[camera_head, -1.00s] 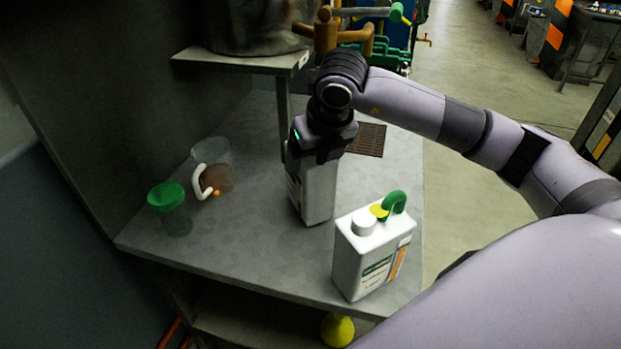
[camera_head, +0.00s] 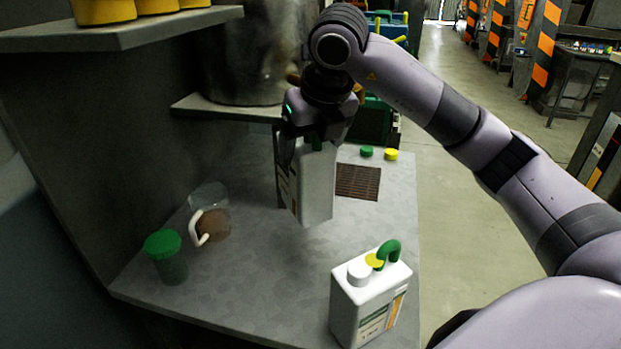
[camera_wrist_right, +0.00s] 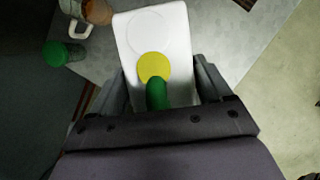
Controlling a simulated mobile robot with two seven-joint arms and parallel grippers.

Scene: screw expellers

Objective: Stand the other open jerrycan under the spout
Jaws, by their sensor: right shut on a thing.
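My right gripper (camera_head: 312,135) is shut on a white jerrycan (camera_head: 318,185) and holds it upright, apparently just above the grey table. In the right wrist view, the held jerrycan (camera_wrist_right: 172,40) shows a yellow disc, a green handle and a pale round outline on top; I cannot tell whether that is a cap or an open mouth. A second white jerrycan (camera_head: 362,308), with a white cap, yellow disc and green handle, stands at the table's front right. The spout is mostly hidden behind my right arm; only a bit of brown pipe shows. My left gripper is out of view.
A dark grate (camera_head: 358,182) lies in the table (camera_head: 255,270) right of the held jerrycan. A green cap (camera_head: 366,152) and a yellow cap (camera_head: 391,154) lie behind it. A clear jug (camera_head: 212,212) and a green-lidded jar (camera_head: 166,258) stand left. A shelf (camera_head: 225,108) overhangs the back.

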